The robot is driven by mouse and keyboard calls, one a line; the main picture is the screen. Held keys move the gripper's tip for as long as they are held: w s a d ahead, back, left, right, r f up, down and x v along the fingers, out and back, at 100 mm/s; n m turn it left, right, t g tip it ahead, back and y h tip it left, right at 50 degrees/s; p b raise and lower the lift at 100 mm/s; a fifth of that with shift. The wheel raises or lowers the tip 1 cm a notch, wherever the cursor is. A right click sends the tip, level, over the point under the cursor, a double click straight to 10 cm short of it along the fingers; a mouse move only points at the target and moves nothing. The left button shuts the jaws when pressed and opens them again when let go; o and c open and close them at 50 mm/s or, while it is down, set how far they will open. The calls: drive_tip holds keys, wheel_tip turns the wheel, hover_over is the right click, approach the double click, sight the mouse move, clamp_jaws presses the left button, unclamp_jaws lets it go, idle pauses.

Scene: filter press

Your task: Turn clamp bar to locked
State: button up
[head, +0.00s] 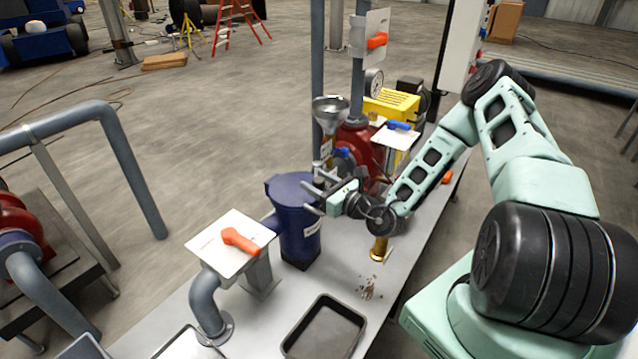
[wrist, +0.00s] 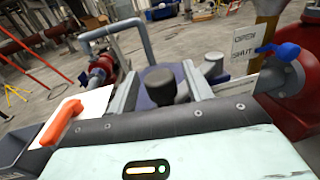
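The blue filter vessel (head: 299,228) stands upright on the long grey bench, with a pale label on its side. My gripper (head: 311,199) is at its upper right side, with its two fingers reaching over the vessel's top. In the wrist view my gripper (wrist: 160,70) is open, with its fingers apart on either side of a dark cylindrical knob (wrist: 159,86). Narrow gaps seem to show between the knob and both fingers. The knob is in front of the vessel's blue top. I cannot make out the rest of the clamp bar or its position.
A white panel (head: 213,243) with an orange handle (head: 240,241) stands left of the vessel. A red pump (head: 354,140), a funnel (head: 331,108) and a brass cylinder (head: 379,248) are close to my arm. A dark tray (head: 323,330) lies in front. The wrist view shows a blue-handled valve (wrist: 278,49) beside an OPEN/SHUT sign (wrist: 244,48).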

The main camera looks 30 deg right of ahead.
drive_tip(key=b+v, duration=0.2)
drive_tip(key=v, duration=1.5)
drive_tip(key=shift+s, duration=0.2)
drive_tip(key=shift+c, duration=0.2)
